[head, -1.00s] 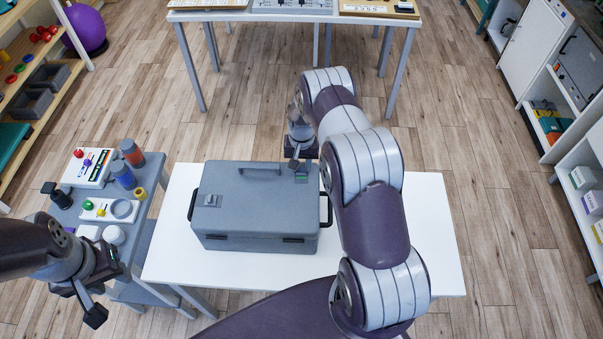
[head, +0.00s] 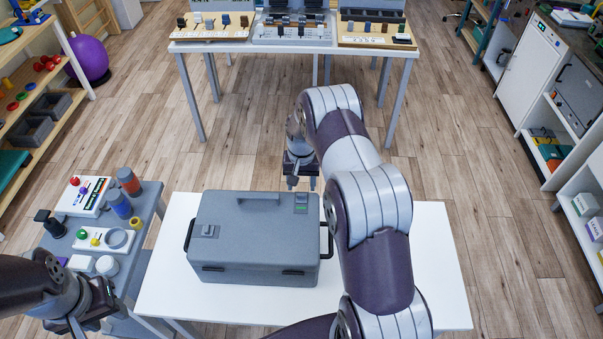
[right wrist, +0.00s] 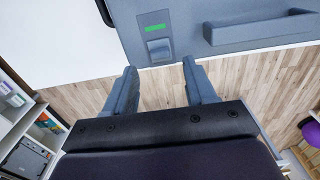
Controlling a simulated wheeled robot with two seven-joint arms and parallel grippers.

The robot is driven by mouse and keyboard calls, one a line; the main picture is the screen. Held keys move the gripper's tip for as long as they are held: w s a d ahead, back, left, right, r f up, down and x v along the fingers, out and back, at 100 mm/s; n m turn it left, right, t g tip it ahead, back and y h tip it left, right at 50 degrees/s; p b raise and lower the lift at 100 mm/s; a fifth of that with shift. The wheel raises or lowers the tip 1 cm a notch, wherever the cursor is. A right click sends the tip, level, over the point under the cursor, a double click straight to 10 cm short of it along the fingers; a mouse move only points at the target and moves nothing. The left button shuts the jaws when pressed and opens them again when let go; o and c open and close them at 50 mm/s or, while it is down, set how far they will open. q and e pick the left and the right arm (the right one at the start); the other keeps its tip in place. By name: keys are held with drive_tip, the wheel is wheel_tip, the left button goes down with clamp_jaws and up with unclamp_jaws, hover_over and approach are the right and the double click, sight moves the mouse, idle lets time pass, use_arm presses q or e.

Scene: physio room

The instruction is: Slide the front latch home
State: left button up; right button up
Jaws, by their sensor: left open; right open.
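A grey case (head: 255,235) with a closed lid lies on the white table. A latch (head: 301,203) with a green strip sits at the lid's far right corner; it also shows in the right wrist view (right wrist: 159,48), with its grey tab below the green strip. A second latch (head: 208,231) sits near the lid's left edge, with no green visible. My right gripper (head: 302,183) is open and empty just beyond the far edge, by the green-marked latch; its fingers (right wrist: 163,82) appear apart from it. My left gripper (head: 88,325) is open, left of the table, partly cut off.
A small grey side table (head: 148,205) with bottles and small devices stands to the left. The white table (head: 430,260) is bare right of the case. A back table (head: 290,47) bears several boards. Shelves (head: 575,165) line the right side, and wooden floor is clear between.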

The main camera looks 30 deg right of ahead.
sight(302, 195)
wheel_tip(302, 195, up, 8)
drive_tip(key=b, duration=0.2)
drive_tip(key=shift+r, duration=0.2)
drive_tip(key=shift+s, duration=0.1)
